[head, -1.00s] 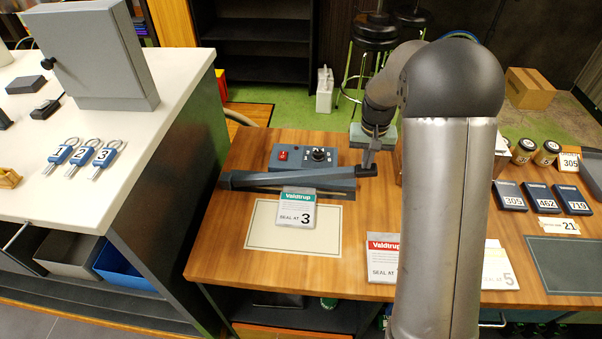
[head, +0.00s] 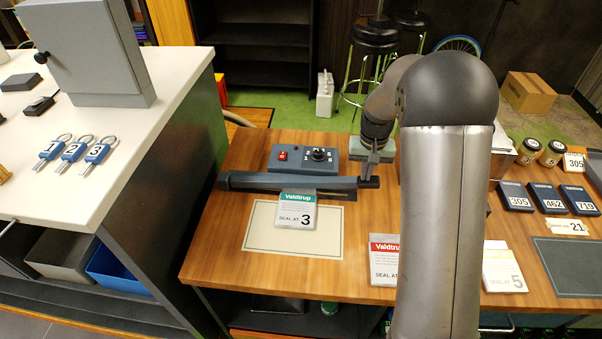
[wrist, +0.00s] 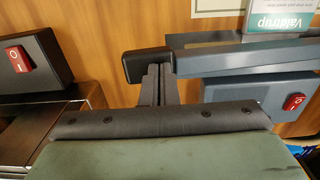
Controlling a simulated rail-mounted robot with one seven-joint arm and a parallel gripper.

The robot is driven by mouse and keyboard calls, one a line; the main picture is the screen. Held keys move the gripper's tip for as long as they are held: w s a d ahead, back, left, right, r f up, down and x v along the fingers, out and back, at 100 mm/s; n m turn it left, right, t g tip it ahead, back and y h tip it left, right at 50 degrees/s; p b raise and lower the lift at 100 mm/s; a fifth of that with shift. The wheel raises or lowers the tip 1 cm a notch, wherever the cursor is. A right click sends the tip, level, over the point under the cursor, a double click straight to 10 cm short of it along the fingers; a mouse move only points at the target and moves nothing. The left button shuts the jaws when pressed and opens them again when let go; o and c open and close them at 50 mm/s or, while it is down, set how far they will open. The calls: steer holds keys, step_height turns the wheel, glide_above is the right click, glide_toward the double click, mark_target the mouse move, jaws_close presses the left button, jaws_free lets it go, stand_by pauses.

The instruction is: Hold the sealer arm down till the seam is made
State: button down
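The sealer (head: 302,158) is a blue-grey box with a red switch and a black dial. Its long sealer arm (head: 255,181) lies low and nearly level across the front, black tip (head: 369,182) at the right. The pouch (head: 297,212), with a green band and "SEAL AT 3", lies with its top edge at the arm. My gripper (head: 367,172) is at the black tip from above. In the wrist view its fingers (wrist: 156,82) are together and meet the black tip (wrist: 147,65), not around it. Whether the arm is fully down on the pouch is hard to tell.
A red-banded pouch (head: 383,262) and a yellow-banded pouch (head: 502,268) lie to the right, partly behind my arm. A pale mat (head: 262,238) lies before the sealer. A white counter (head: 150,120) stands left.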

mark_target(364, 183)
steer(key=shift+f+b, duration=1.4)
steer(key=shift+f, duration=0.85)
steer(key=shift+r, duration=0.1)
stand_by(0.4)
step_height(364, 183, up, 16)
steer(key=p, duration=1)
stand_by(0.6)
steer(key=s+r, duration=0.4)
steer(key=s, duration=0.4)
steer(key=s+r, duration=0.3)
steer(key=s, duration=0.5)
steer(key=s+t, duration=0.1)
steer(key=s, duration=1.4)
steer(key=shift+f+n, duration=0.4)
steer(key=shift+f, duration=0.05)
